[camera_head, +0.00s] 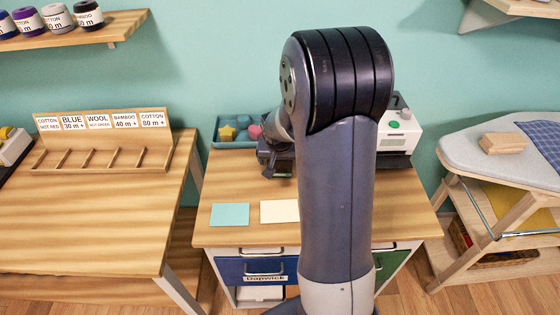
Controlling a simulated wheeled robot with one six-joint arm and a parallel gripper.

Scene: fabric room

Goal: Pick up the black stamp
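I cannot clearly make out the black stamp; my arm hides much of the middle desk (235,180). My gripper (276,160) shows as a dark shape at the back of this desk, left of my arm and just right of the teal tray. It is partly hidden by my own arm links. I cannot tell whether its fingers are apart or what is between them.
A teal tray (222,144) with small shapes is at the desk's back left. A teal card (230,214) and a cream card (279,211) lie in front. A white device (400,130) stands right. A sorting rack (105,162) and ironing board (470,150) flank the desk.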

